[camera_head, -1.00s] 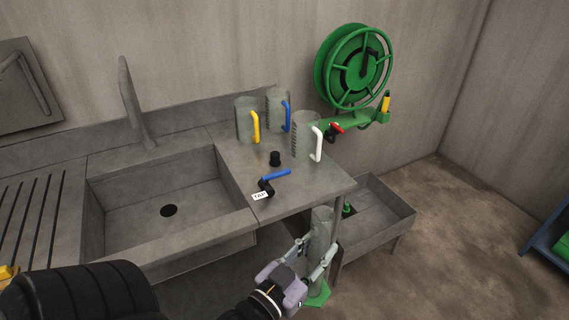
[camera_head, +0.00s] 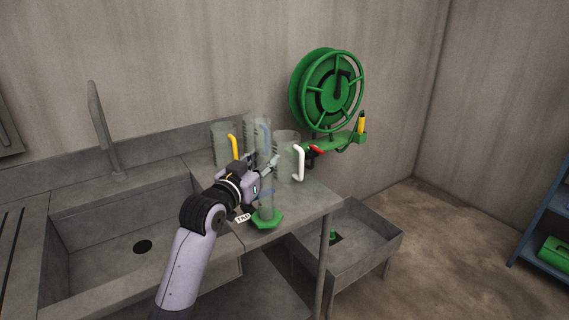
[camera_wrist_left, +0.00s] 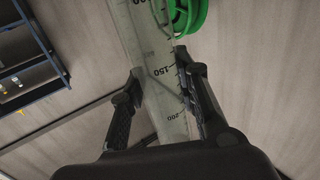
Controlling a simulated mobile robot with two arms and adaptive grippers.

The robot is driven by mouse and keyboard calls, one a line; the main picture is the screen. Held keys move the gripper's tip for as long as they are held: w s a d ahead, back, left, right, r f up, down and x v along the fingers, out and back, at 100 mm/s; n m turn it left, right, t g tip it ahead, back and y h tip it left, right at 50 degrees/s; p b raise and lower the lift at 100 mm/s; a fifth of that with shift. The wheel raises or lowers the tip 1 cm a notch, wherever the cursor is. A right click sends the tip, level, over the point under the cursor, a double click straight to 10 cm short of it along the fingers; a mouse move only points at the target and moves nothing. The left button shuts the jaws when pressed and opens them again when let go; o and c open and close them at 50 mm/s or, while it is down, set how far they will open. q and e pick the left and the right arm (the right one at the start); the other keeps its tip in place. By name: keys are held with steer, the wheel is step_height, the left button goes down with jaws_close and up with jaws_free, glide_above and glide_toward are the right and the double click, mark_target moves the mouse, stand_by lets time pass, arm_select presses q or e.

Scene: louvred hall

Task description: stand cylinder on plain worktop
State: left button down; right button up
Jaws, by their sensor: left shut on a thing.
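A clear graduated cylinder (camera_head: 266,207) with a green six-sided foot (camera_head: 266,221) is upright over the front right part of the plain worktop (camera_head: 312,197). I cannot tell whether the foot touches the worktop. My left gripper (camera_head: 264,167) is shut on the cylinder's tube above the foot. In the left wrist view the tube (camera_wrist_left: 155,55) lies between the two fingers (camera_wrist_left: 160,95), with 150 and 200 marks showing. My right gripper is not in view.
Jugs with yellow (camera_head: 234,146), blue (camera_head: 264,134) and white (camera_head: 300,163) handles stand close behind. A sink (camera_head: 110,237) lies left, a low trough (camera_head: 350,248) right, and a green hose reel (camera_head: 330,88) hangs behind.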

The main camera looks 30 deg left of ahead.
arm_select(q)
steer(key=w+a+f+p, duration=0.1)
steer(key=w+f+p, duration=0.1)
steer(key=w, duration=0.9)
steer(key=shift+w+a+f, duration=0.15)
steer(key=shift+a+f, duration=0.1)
steer(key=shift+f, duration=0.55)
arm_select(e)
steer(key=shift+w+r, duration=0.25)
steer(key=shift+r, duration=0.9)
arm_select(q)
steer(key=c, duration=1.2)
jaws_free()
steer(key=shift+f, duration=0.1)
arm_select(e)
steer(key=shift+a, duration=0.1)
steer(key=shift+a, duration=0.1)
